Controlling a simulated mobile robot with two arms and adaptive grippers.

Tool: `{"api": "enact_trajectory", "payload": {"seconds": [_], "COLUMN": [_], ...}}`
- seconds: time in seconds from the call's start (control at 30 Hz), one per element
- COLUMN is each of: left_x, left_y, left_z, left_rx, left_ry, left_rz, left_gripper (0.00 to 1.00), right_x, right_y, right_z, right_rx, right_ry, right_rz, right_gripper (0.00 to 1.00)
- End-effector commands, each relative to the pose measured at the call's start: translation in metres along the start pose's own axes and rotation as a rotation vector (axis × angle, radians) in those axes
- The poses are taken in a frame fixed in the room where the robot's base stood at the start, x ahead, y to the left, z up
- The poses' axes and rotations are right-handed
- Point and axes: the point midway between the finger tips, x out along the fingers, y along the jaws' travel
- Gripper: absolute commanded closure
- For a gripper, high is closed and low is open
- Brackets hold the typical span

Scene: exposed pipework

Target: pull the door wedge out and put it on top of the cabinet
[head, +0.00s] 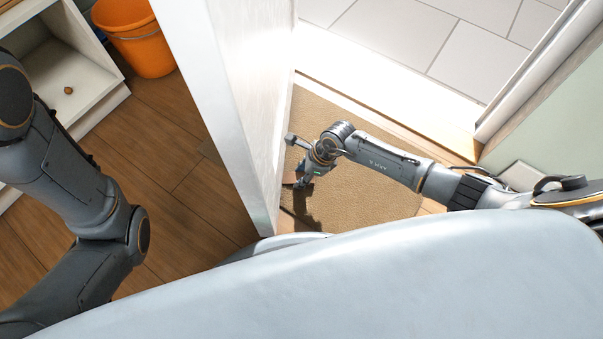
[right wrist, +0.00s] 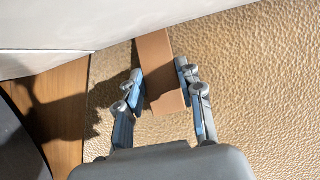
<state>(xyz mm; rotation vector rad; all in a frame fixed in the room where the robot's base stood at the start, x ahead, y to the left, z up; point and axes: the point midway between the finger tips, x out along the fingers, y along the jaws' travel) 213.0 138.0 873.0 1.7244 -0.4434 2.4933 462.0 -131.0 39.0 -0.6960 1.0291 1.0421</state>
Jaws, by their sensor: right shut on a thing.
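The door wedge (right wrist: 163,75) is a brown, block-like piece in the right wrist view. Its far end meets the bottom edge of the white door (right wrist: 60,62), and whether it still sits under the door is hidden. My right gripper (right wrist: 160,84) is shut on the wedge, one finger on each side, low over the tan mat. In the head view my right gripper (head: 304,178) is beside the door (head: 232,90), with a small reddish-brown bit of the wedge at its tip. My left arm is on the left; its gripper is out of frame. A white cabinet (head: 115,97) stands at the upper left.
An orange bucket (head: 140,45) stands beside the cabinet. A small brown object (head: 68,90) lies inside the cabinet. The tan mat (head: 385,195) covers the floor right of the door. The door stands between my right gripper and the cabinet. Wooden floor (head: 180,170) is clear left of it.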

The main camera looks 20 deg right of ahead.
Motion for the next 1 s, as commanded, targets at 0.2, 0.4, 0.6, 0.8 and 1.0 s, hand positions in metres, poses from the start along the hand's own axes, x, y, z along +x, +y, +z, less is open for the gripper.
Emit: {"api": "enact_trajectory", "payload": {"seconds": [0.2, 0.4, 0.6, 0.8, 1.0], "left_x": [0.002, 0.004, 0.006, 0.007, 0.009], "left_y": [-0.001, -0.001, -0.001, -0.002, -0.002], "left_z": [0.001, 0.002, 0.002, 0.003, 0.004], "left_rx": [0.000, 0.000, 0.000, 0.000, 0.001], "left_ry": [0.000, 0.000, -0.001, -0.001, -0.002], "left_rz": [0.000, 0.000, 0.000, 0.000, 0.000], "left_gripper": [0.60, 0.60, 0.60, 0.60, 0.60], "right_x": [-0.003, -0.006, -0.009, -0.012, -0.015], "right_y": [0.000, 0.000, 0.000, 0.000, 0.001], "right_z": [-0.008, -0.015, -0.023, -0.031, -0.038], "right_rx": [0.000, -0.001, 0.001, 0.001, 0.000], "right_ry": [0.002, 0.003, 0.003, 0.003, 0.004], "right_rz": [0.001, 0.001, 0.001, 0.001, 0.002], "right_gripper": [0.95, 0.95, 0.95, 0.95, 0.95]}}
